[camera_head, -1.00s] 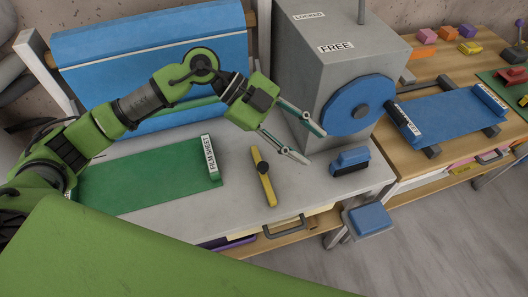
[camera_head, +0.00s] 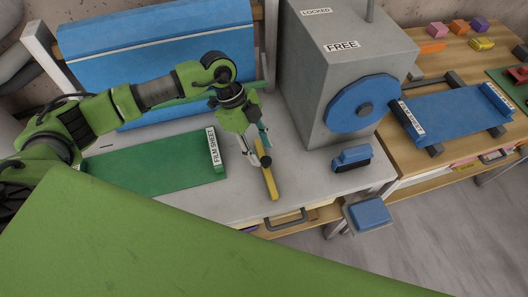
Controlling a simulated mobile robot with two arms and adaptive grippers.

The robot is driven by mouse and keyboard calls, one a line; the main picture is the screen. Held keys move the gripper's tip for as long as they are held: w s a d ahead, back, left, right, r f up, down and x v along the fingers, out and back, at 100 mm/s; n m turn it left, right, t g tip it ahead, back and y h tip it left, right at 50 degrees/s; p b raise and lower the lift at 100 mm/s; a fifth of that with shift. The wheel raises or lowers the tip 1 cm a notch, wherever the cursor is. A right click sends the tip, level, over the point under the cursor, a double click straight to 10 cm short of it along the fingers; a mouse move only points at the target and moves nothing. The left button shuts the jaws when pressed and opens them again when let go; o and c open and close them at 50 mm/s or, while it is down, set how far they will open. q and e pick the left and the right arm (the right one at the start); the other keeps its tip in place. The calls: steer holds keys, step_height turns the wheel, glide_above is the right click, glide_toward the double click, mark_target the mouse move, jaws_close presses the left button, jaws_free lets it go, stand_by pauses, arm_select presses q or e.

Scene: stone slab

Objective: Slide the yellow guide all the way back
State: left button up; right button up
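The yellow guide (camera_head: 270,183) is a narrow bar on the grey slab, lying lengthwise from back to front, with a dark round knob (camera_head: 266,161) near its back end. My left gripper (camera_head: 260,160) points down over the back end of the guide, with its fingertips close beside the knob. A finger and the gripper body hide part of the guide's back end. I cannot tell whether the fingers touch or grip the knob. My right gripper is not in view.
A green film sheet (camera_head: 150,166) lies left of the guide. A grey machine (camera_head: 318,85) with a blue wheel (camera_head: 362,102) and a FREE label stands behind right. A blue brush-like block (camera_head: 352,158) sits to the right. A drawer handle (camera_head: 287,220) is at the front edge.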

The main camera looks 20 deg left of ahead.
mark_target(266, 160)
arm_select(q)
steer(key=shift+x, duration=1.8)
steer(key=shift+s, duration=0.1)
jaws_close()
steer(key=w+d, duration=0.1)
steer(key=d, duration=0.1)
steer(key=w+d, duration=0.1)
steer(key=d, duration=0.1)
steer(key=w+d+b, duration=0.1)
steer(key=w+d, duration=0.1)
steer(key=shift+w+d, duration=0.1)
steer(key=shift+r, duration=0.1)
steer(key=shift+c, duration=1.1)
jaws_free()
steer(key=shift+o, duration=1.1)
